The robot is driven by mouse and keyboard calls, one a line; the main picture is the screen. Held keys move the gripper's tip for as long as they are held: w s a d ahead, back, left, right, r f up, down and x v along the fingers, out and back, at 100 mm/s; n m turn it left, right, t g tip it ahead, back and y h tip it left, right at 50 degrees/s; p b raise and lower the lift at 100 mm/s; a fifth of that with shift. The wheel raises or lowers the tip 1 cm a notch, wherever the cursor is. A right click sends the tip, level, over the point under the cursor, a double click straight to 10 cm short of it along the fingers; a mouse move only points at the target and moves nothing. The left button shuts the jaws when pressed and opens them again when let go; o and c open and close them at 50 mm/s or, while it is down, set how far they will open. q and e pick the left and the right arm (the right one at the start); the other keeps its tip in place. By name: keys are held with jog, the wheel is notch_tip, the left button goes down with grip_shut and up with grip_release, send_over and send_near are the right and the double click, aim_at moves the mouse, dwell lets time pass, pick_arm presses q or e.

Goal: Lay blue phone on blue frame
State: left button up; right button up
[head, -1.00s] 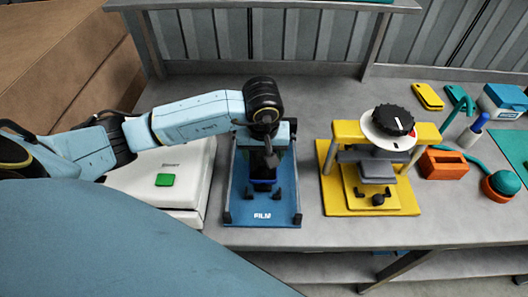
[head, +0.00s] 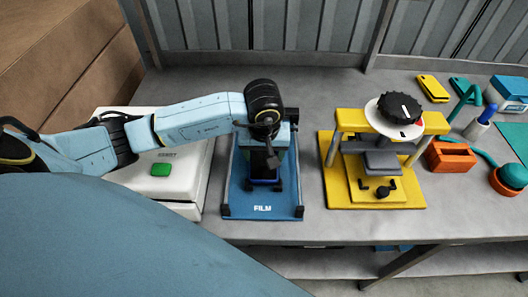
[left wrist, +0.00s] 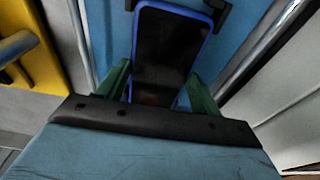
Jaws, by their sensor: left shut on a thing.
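The blue phone (left wrist: 168,50) has a dark screen and a blue rim. In the left wrist view it lies between the green fingers of my left gripper (left wrist: 158,88), which is shut on it. In the head view my left gripper (head: 268,152) is over the blue frame (head: 236,197), marked FILM, and the arm and gripper hide much of the phone (head: 264,182). The phone is over the frame's bed, close to its small dark stops. I cannot tell whether it touches the bed. My right gripper is not in view.
A yellow press (head: 335,195) with a black knob stands right of the frame. A white box (head: 190,208) with a green button is to the left. Bare bench shows between the stations.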

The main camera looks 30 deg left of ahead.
pick_arm(q)
jog(key=shift+f, duration=0.2)
dwell(0.4)
dwell(0.3)
jog(key=o, duration=1.2)
jog(key=shift+c, duration=0.2)
notch_tip(320, 180, up, 13)
jog(key=s+d, duration=0.1)
jog(key=shift+s+r, duration=0.15)
jog(key=shift+s, duration=0.2)
